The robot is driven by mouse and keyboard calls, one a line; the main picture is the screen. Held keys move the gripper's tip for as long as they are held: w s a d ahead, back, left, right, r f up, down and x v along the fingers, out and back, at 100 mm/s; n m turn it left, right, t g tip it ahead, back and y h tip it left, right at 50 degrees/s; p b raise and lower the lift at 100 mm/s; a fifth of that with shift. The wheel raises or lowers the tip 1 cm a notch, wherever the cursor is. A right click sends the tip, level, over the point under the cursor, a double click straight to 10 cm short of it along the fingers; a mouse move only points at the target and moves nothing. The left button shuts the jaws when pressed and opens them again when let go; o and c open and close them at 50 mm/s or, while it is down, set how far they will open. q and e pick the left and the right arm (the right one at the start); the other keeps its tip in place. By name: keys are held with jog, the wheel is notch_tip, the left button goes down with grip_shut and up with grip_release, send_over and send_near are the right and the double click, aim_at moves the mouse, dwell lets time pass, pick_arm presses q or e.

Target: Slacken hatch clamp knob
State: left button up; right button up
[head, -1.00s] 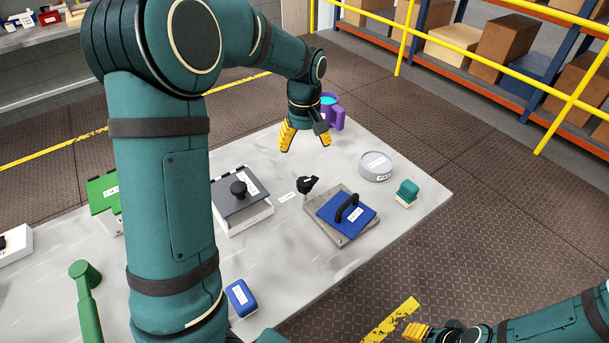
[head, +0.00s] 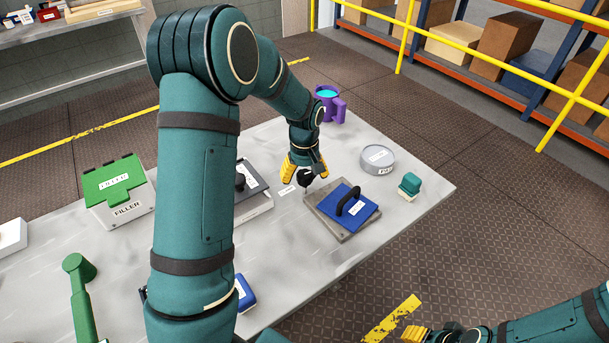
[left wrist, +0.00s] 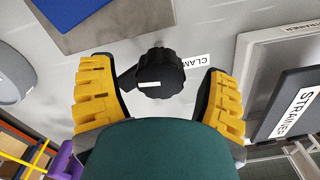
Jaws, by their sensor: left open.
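The black clamp knob (head: 306,178) stands on the table beside the blue hatch, with a label reading "CLAM..." next to it. In the left wrist view the lobed knob (left wrist: 160,74) sits between the yellow fingers, with a gap on each side. My left gripper (head: 306,172) is open around or just above the knob; it also shows in the left wrist view (left wrist: 160,100). The blue hatch plate (head: 335,199) with a black handle lies on a grey base. My right gripper (head: 415,332) is at the bottom edge, away from the table; its finger state is unclear.
A strainer box (head: 256,204) with a black knob stands left of the clamp, partly behind my left arm. A green-lidded filler box (head: 120,192), a purple mug (head: 328,105), a grey round tin (head: 377,160) and a teal-topped block (head: 409,185) are also on the table.

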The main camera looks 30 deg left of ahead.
pick_arm(q)
jog(key=shift+c, duration=0.2)
jog(key=c, duration=1.1)
jog(key=shift+r+n+p, duration=0.15)
jog(key=shift+n+p, duration=0.4)
jog(key=shift+n, duration=0.15)
jog(key=shift+c, duration=0.2)
jog(key=o, duration=1.2)
jog(key=shift+a, duration=0.1)
notch_tip(320, 180, up, 12)
jog(key=shift+f, duration=0.1)
